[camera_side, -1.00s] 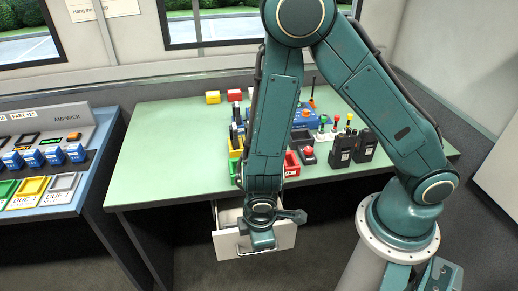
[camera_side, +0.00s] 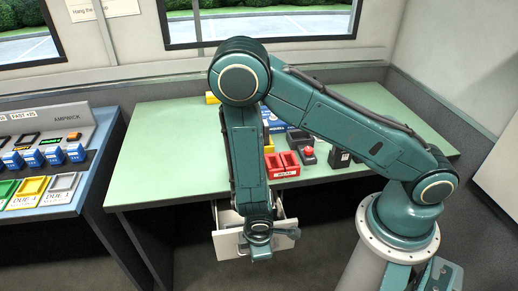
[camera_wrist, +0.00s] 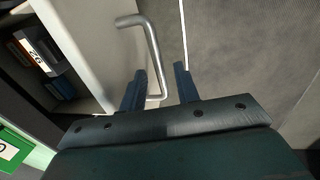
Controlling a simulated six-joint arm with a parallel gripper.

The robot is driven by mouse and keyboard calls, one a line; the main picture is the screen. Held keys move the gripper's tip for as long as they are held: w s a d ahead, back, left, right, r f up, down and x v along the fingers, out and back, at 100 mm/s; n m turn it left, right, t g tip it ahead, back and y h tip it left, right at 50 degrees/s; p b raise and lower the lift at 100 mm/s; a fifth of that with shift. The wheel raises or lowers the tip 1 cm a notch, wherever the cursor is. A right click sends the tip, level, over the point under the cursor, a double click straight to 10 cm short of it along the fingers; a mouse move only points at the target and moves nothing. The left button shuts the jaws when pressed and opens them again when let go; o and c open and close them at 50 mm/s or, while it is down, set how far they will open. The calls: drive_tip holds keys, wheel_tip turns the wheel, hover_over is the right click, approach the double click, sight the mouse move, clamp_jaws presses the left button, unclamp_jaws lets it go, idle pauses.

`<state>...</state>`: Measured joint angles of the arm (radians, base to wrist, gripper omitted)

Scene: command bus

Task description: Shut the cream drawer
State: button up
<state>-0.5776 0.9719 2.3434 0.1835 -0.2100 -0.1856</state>
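The cream drawer (camera_side: 226,246) stands pulled out below the front edge of the green table. My gripper (camera_side: 260,254) is low in front of it, and my forearm hides part of it. In the wrist view, the drawer front (camera_wrist: 92,45) is at the upper left, with its bent metal handle (camera_wrist: 153,52) sticking out. My gripper (camera_wrist: 160,84) shows there as two blue fingers, apart. The handle's lower end reaches the gap between them, close to the left finger. I cannot tell whether it touches.
The green table (camera_side: 160,150) overhangs the drawer. Red bins (camera_side: 283,164) and other small items stand on it. Items with labelled spines (camera_wrist: 38,50) show left of the drawer front in the wrist view. A blue console (camera_side: 45,160) stands at the left.

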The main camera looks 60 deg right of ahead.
drive_tip(key=shift+f, duration=0.1)
clamp_jaws()
idle(0.3)
drive_tip(key=shift+w+d, duration=3.2)
drive_tip(key=shift+w, duration=0.1)
unclamp_jaws()
drive_tip(key=shift+s, duration=0.1)
wheel_tip(320, 180, up, 14)
drive_tip(key=s+a, duration=0.1)
drive_tip(key=shift+s+a+f, duration=0.2)
drive_tip(key=shift+s+a, duration=0.15)
